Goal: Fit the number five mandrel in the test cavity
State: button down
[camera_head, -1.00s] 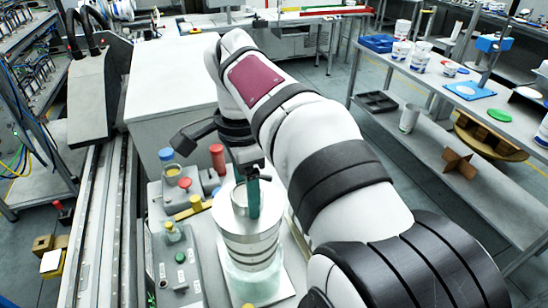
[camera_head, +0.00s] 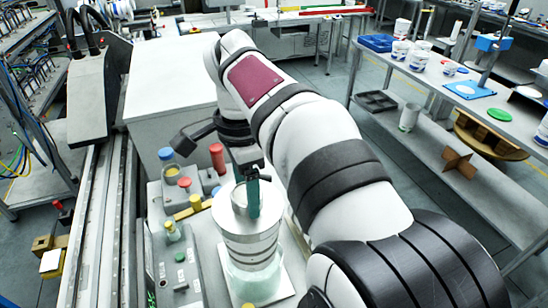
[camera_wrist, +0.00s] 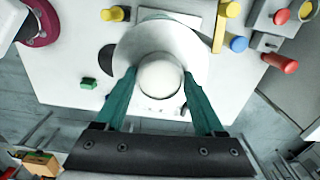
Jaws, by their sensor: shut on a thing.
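A stacked metal cylinder (camera_head: 250,240) with a wide flat disc on top stands on a pale translucent base (camera_head: 252,283) on a white plate. I take its upper piece for the mandrel; no number is legible on it. In the wrist view a round pale knob (camera_wrist: 160,72) rises from the middle of the disc (camera_wrist: 146,38). My gripper (camera_head: 252,198) has green fingers, and they close on the knob from both sides (camera_wrist: 160,84). The cavity itself is hidden under the disc, so I cannot tell how deep the piece sits.
To the left are a red cylinder (camera_head: 217,158), a yellow-topped jar (camera_head: 172,170) and several coloured knobs. A grey control box (camera_head: 180,262) stands close to the cylinder's left. A side bench with cups (camera_head: 402,50) is at the right. A white cabinet (camera_head: 172,80) is behind.

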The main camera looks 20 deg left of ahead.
jog(key=shift+f, duration=6.05)
grip_release()
jog(key=shift+f, duration=0.1)
notch_tip(320, 180, up, 16)
jog(key=shift+f, duration=0.1)
jog(key=shift+d, duration=0.1)
jog(key=s+d+f+n+y, duration=0.15)
jog(key=s+d, duration=0.25)
jog(key=d, duration=0.7)
jog(key=s+d+f+h, duration=0.1)
jog(key=s+d+f, duration=0.2)
jog(key=d, duration=0.8)
jog(key=s+d+f+n+y, duration=0.1)
jog(key=s+d+f, duration=0.3)
jog(key=s+f, duration=0.3)
jog(key=s, duration=0.3)
jog(key=shift+d+f, duration=0.4)
